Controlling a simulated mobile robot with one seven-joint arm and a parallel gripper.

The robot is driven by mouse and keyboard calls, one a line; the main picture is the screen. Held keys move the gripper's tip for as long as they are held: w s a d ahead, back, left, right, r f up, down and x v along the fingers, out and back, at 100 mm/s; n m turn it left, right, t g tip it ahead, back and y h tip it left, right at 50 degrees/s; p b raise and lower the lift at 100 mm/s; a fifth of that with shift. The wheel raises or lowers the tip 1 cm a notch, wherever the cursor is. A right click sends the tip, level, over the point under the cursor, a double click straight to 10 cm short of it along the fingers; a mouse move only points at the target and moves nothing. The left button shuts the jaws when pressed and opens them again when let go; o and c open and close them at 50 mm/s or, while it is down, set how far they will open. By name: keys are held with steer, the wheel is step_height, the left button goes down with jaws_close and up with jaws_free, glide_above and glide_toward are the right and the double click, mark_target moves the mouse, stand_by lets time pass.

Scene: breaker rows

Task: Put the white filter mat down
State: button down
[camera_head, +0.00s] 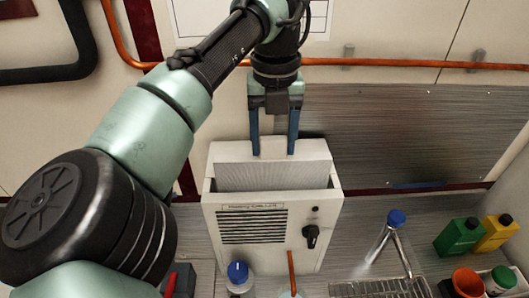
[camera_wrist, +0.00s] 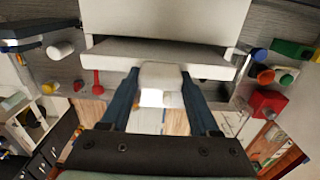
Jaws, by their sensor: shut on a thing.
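The white filter mat (camera_head: 272,178) is a pale ribbed panel at the top of the white heater cabinet (camera_head: 222,211), between its side walls. Its lower part is hidden behind the cabinet front, and I cannot tell how deep it sits. My gripper (camera_head: 274,150) points down from above, its two blue fingers shut on the mat's pale tab. In the wrist view my gripper (camera_wrist: 160,82) has the tab (camera_wrist: 160,74) between its fingers, against a white slab edge (camera_wrist: 110,54).
A blue-capped bottle (camera_head: 237,272) stands at the cabinet's front. To the right are a clear blue-capped bottle (camera_head: 384,240), a metal rack (camera_head: 372,289), green (camera_head: 457,236) and yellow (camera_head: 494,234) containers and an orange cup (camera_head: 467,281). A copper pipe (camera_head: 400,62) runs along the wall.

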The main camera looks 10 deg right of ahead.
mark_target(272, 173)
steer(key=shift+w+f+p, duration=0.1)
steer(key=shift+f+p, duration=0.85)
steer(key=shift+f, duration=3.05)
steer(key=shift+c, duration=0.6)
jaws_free()
steer(key=shift+f, duration=0.1)
step_height(272, 173, up, 12)
steer(key=b, duration=0.3)
steer(key=shift+b, duration=0.4)
